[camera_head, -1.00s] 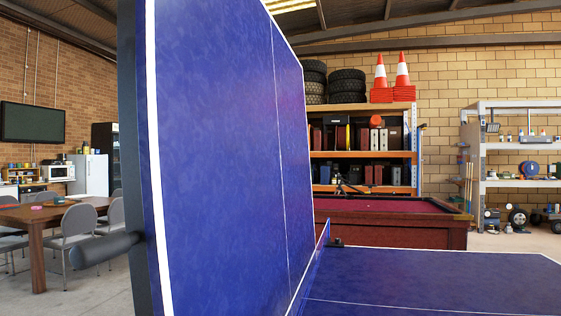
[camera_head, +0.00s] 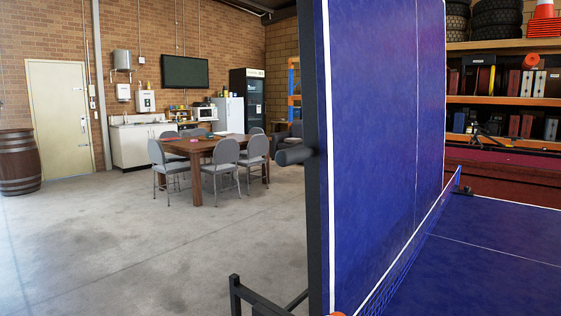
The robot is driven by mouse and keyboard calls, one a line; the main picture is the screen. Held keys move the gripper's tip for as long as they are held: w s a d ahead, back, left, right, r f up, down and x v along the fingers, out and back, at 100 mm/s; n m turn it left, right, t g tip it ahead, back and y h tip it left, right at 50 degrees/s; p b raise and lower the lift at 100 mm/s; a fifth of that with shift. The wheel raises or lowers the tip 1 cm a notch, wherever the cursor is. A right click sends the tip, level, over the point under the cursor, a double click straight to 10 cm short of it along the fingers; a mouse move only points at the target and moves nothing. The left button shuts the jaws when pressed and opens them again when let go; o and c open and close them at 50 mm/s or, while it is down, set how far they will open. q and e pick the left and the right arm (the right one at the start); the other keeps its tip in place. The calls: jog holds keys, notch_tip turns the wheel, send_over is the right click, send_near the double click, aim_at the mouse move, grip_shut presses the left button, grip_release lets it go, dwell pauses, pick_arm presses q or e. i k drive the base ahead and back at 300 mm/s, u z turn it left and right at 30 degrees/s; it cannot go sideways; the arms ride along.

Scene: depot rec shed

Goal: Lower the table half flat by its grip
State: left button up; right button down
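The raised blue table half (camera_head: 375,130) stands upright on the right of the head view, with white edge lines and a dark frame along its left edge. Its grip (camera_head: 293,156), a dark grey cylinder, sticks out to the left from that edge. The flat blue table half (camera_head: 490,265) lies to the right, beyond the net (camera_head: 415,250). Dark frame legs (camera_head: 262,300) show at the bottom, left of the raised half. Neither of my grippers is in view.
Open concrete floor (camera_head: 150,240) lies left of the raised half. A wooden table (camera_head: 205,148) with grey chairs (camera_head: 225,160) stands further back. A barrel (camera_head: 20,162) is at the far left. A dark red pool table (camera_head: 510,185) stands behind the flat half.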

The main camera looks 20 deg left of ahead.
aim_at(373, 72)
jog(key=z, duration=3.95)
jog(key=k, duration=2.8)
jog(key=u, duration=0.2)
